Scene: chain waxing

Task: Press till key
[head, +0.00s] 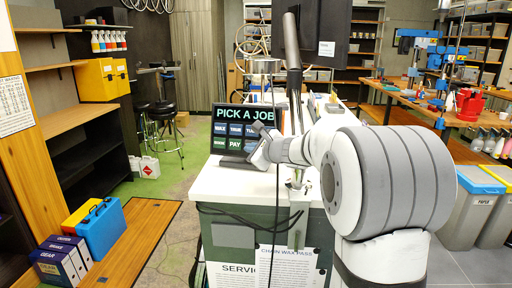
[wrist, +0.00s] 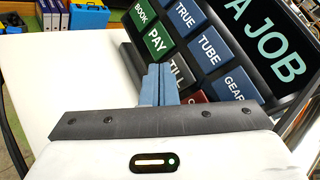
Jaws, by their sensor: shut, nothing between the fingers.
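The job panel, headed PICK A JOB, stands tilted on the white counter in the head view (head: 228,112) and fills the upper right of the wrist view. The till key (wrist: 178,72) is a dark key below TUBE and right of PAY; its left part is hidden behind my fingers. My gripper (wrist: 160,70) is shut and empty, its blue-grey fingers pointing at the panel beside the TILL lettering. I cannot tell whether the fingertips touch the key. In the head view my gripper (head: 263,131) is in front of the panel's lower right, hiding some keys.
Near the till key are the PAY key (wrist: 158,41), the TUBE key (wrist: 209,49) and a partly hidden red key (wrist: 196,97). The white counter (head: 222,184) is bare left of my gripper. A dark monitor (head: 325,40) rises behind.

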